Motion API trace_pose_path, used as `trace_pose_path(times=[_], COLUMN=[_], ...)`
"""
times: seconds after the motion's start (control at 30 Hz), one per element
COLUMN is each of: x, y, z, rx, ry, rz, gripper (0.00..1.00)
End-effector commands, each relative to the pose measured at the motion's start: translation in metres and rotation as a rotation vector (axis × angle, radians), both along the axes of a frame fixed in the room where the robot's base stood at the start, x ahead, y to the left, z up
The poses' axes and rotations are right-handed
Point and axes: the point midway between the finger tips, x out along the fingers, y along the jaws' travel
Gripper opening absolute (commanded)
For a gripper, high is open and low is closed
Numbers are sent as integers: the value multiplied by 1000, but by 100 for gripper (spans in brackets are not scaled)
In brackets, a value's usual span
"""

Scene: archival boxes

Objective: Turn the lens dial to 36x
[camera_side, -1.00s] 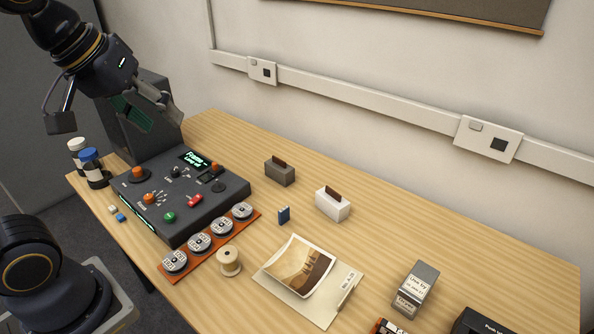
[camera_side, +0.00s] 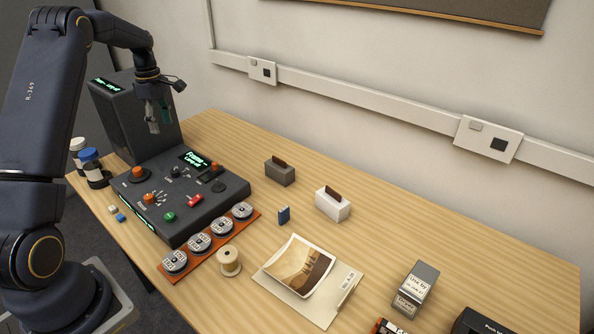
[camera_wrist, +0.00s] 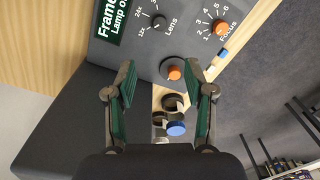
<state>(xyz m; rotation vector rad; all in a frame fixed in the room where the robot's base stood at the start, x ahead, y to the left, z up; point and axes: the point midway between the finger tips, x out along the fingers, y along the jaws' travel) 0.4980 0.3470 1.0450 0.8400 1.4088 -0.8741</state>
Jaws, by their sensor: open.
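The lens dial (camera_wrist: 158,23) is a small black knob on the machine's dark control panel, near the top of the wrist view. Labels 12x and 24x and the word Lens show beside it; I cannot make out a 36x mark or read the pointer surely. It also shows in the side view (camera_side: 175,172) as a small dark knob. My gripper (camera_side: 158,116) hangs above the panel, in front of the upright housing. In the wrist view my gripper (camera_wrist: 160,78) is open and empty, its green-padded fingers apart from the dial.
The focus dial (camera_side: 150,197) has an orange cap, and an orange knob (camera_side: 137,172) sits on a dark disc. A blue-capped bottle (camera_side: 90,160) stands beside the machine.

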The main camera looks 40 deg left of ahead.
Motion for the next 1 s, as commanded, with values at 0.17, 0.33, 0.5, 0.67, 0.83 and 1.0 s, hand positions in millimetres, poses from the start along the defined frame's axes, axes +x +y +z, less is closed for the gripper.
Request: trace_pose_path(times=[0.17,0.33,0.5,0.67,0.83,1.0], x=[-2,-3,-3,-3,-4,-3], y=[0,-1,-1,-1,-1,-1], z=[-21,-60,-101,-134,-156,-164], rx=[-2,-3,-1,0,1,2], ry=[-1,1,0,-1,-2,-4], rz=[1,1,1,0,-1,-1], gripper=[54,54,54,54,54,54])
